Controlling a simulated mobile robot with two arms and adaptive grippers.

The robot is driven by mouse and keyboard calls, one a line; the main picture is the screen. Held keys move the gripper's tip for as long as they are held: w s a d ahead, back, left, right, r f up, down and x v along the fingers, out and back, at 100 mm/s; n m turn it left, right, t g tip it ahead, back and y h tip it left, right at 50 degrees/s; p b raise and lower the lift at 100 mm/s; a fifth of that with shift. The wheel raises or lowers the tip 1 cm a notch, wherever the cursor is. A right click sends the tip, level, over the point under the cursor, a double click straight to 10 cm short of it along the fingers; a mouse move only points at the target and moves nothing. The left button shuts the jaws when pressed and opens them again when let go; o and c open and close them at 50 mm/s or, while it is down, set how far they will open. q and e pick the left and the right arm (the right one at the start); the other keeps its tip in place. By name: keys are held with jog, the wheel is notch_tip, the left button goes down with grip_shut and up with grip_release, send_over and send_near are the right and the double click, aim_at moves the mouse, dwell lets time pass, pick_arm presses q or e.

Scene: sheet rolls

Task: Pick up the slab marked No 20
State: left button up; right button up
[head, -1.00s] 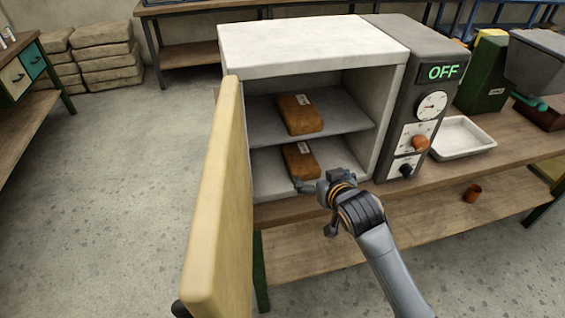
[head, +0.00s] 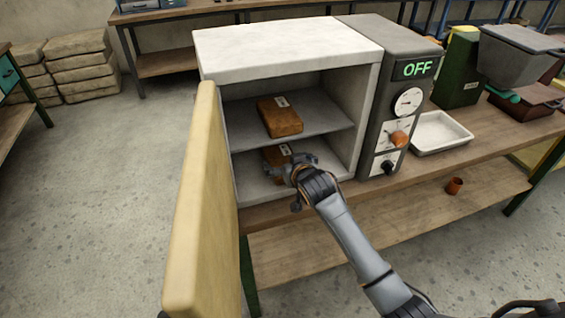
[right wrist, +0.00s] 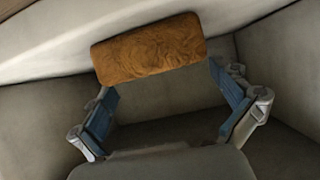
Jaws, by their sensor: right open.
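Two brown slabs with white tags lie in the open oven, the upper slab (head: 280,117) on the upper shelf and the lower slab (head: 275,153) on the oven floor. The tag marks are too small to read, so I cannot tell which is No 20. My right gripper (head: 287,170) is at the oven's mouth at the lower level, partly covering the lower slab. In the right wrist view the gripper (right wrist: 162,84) is open and empty, with a brown slab (right wrist: 148,48) ahead of its fingertips, apparently the lower one. My left gripper is out of view.
The oven (head: 285,45) has its thick yellowish door (head: 195,215) swung open at the left. Its shelf (head: 325,112) is close above my gripper. The control panel (head: 405,105) reads OFF. A white tray (head: 440,131) stands to the right on the bench.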

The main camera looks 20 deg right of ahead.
aim_at(282, 158)
jog(key=shift+x, duration=1.6)
jog(key=shift+s, duration=0.1)
jog(key=shift+a, duration=0.1)
jog(key=c, duration=1.3)
jog(key=shift+c, duration=0.9)
jog(key=shift+r, duration=0.1)
